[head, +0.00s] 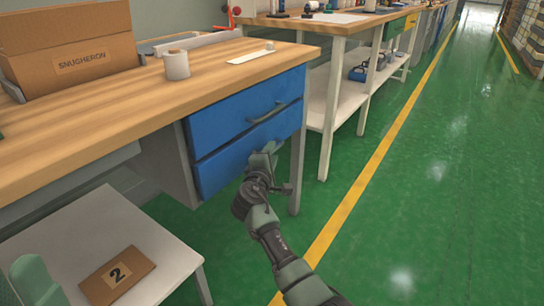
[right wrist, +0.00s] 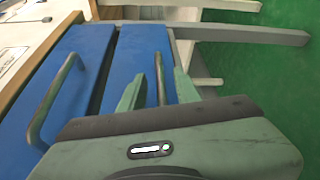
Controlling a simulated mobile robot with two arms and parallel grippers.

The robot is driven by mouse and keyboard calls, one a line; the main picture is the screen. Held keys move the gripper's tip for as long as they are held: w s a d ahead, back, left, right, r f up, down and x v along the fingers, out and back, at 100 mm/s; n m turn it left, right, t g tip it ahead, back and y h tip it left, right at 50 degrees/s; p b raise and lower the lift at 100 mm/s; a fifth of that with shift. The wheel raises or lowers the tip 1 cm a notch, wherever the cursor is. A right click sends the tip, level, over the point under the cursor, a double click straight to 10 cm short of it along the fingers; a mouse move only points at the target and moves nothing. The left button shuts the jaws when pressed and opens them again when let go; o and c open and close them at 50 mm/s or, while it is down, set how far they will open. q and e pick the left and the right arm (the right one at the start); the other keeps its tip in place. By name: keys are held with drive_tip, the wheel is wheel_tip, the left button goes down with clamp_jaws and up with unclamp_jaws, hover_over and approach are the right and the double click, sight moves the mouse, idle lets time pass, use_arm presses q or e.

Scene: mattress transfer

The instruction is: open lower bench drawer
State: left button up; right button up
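The lower blue drawer (head: 225,168) sits under the wooden workbench top, below the upper blue drawer (head: 225,118). Both drawers look closed. My right gripper (head: 268,152) is at the front of the lower drawer and hides its handle in the head view. In the right wrist view, the lower drawer's handle (right wrist: 160,80) runs between the two separated fingers of the right gripper (right wrist: 157,92). I cannot tell whether the fingers touch it. The upper drawer's handle (right wrist: 52,98) is apart from the gripper.
The workbench top (head: 120,120) holds a cardboard box (head: 75,60) and a white roll (head: 176,65). A grey stool (head: 150,245) with a card marked 2 stands at lower left. A white-legged shelf (head: 335,95) is beyond the drawers. The green floor at right is clear.

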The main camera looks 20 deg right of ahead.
drive_tip(key=shift+x, duration=1.05)
clamp_jaws()
idle(0.6)
